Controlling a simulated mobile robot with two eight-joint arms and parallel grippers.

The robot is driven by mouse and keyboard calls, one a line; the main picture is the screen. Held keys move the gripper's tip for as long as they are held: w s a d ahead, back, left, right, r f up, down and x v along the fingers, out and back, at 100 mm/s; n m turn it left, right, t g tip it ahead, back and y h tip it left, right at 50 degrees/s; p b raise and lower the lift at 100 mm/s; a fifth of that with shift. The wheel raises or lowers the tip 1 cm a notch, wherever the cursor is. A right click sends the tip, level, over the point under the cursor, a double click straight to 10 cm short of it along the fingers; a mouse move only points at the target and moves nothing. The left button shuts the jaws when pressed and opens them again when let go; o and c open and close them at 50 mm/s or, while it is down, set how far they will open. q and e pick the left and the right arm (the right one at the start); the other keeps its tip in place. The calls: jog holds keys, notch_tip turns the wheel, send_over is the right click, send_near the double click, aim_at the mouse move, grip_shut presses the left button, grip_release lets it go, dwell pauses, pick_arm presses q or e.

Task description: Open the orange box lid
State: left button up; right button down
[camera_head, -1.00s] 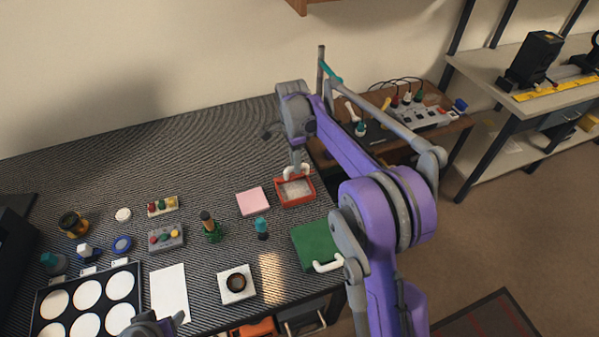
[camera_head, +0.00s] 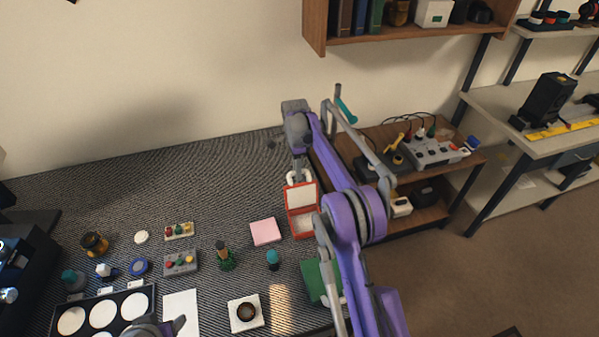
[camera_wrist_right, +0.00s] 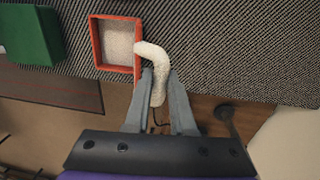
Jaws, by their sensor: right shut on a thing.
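The orange box (camera_head: 304,228) stands near the right end of the dark ribbed table. Its lid (camera_head: 301,195) is raised and tilted up at the far side, so the pale inside shows. My right gripper (camera_head: 298,178) is at the lid's far edge. In the right wrist view, my right gripper (camera_wrist_right: 159,88) is shut on a white curved handle (camera_wrist_right: 152,56) beside an orange-framed part (camera_wrist_right: 97,40) with a pale speckled middle. I cannot tell there whether that frame is lid or box. My left gripper (camera_head: 166,329) shows only partly at the bottom edge.
A pink pad (camera_head: 265,232) lies left of the box and a green box (camera_head: 313,282) stands in front of it. A teal-capped bottle (camera_head: 273,259) is nearby. A wooden shelf (camera_head: 400,42) hangs above. The table's back left is clear.

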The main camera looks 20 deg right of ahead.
pick_arm(q)
jog(key=shift+w+r, duration=0.25)
jog(key=shift+r, duration=0.25)
pick_arm(e)
jog(key=shift+w+f, duration=0.25)
jog(key=shift+w, duration=0.45)
jog(key=c, duration=0.8)
grip_release()
jog(key=shift+o, duration=0.2)
pick_arm(q)
jog(key=shift+w+r+t+p, duration=0.15)
jog(key=shift+w+r+p, duration=0.25)
jog(key=shift+r+p, duration=0.2)
jog(key=shift+w+r+t+p, duration=0.15)
jog(key=shift+w+r+p, duration=0.3)
jog(key=shift+r, duration=0.15)
pick_arm(e)
notch_tip(320, 180, up, 11)
jog(key=shift+w, duration=0.45)
pick_arm(q)
jog(key=shift+s, duration=0.15)
pick_arm(e)
jog(key=shift+d+f, duration=0.1)
jog(key=shift+c, duration=0.3)
